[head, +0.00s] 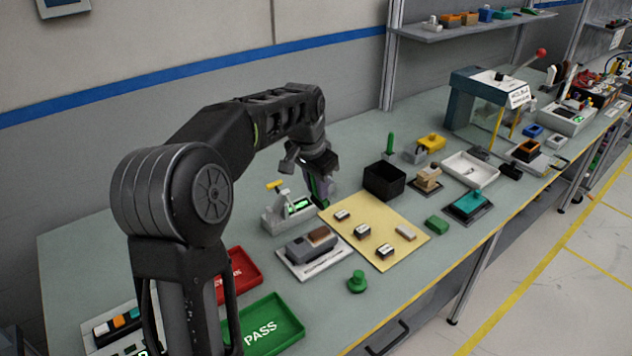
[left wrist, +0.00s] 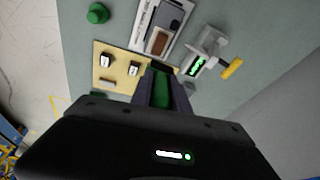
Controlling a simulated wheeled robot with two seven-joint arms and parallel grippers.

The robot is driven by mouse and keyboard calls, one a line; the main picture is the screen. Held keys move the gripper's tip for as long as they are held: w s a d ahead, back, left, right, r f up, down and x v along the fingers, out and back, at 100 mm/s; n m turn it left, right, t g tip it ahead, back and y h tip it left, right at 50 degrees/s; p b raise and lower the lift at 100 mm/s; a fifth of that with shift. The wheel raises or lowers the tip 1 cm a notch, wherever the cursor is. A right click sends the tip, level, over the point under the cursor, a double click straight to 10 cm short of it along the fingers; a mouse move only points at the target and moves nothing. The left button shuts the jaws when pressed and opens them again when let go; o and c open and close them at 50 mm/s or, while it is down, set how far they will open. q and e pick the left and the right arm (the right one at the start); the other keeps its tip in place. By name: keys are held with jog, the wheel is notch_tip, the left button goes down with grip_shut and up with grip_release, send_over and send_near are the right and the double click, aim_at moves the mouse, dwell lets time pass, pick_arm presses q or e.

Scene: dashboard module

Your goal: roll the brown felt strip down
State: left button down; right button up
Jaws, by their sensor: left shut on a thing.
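The brown felt strip (head: 319,235) lies on the right part of a grey dashboard module (head: 311,245), which sits on a white plate. It also shows in the left wrist view (left wrist: 160,42). My left gripper (head: 321,192) is above the bench, behind and above the module and apart from it. It is shut on a green tool (left wrist: 160,90); the tool's lower end is hard to make out. The strip's surface is too small to tell how flat it lies. My right gripper is not in view.
A tan mat (head: 376,225) with several small blocks lies right of the module. A device with a yellow lever (head: 276,185) and green display stands behind it. A black box (head: 384,181), a green knob (head: 357,281), a red tray (head: 238,276) and a green PASS tray (head: 262,326) are around.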

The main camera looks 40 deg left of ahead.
aim_at(317, 204)
pick_arm(q)
jog(key=shift+a+r, duration=0.1)
jog(key=shift+a, duration=0.05)
notch_tip(317, 204, down, 4)
jog(key=b, duration=0.3)
jog(key=shift+r, duration=0.25)
jog(key=shift+f+b, duration=0.55)
jog(key=shift+f, duration=0.3)
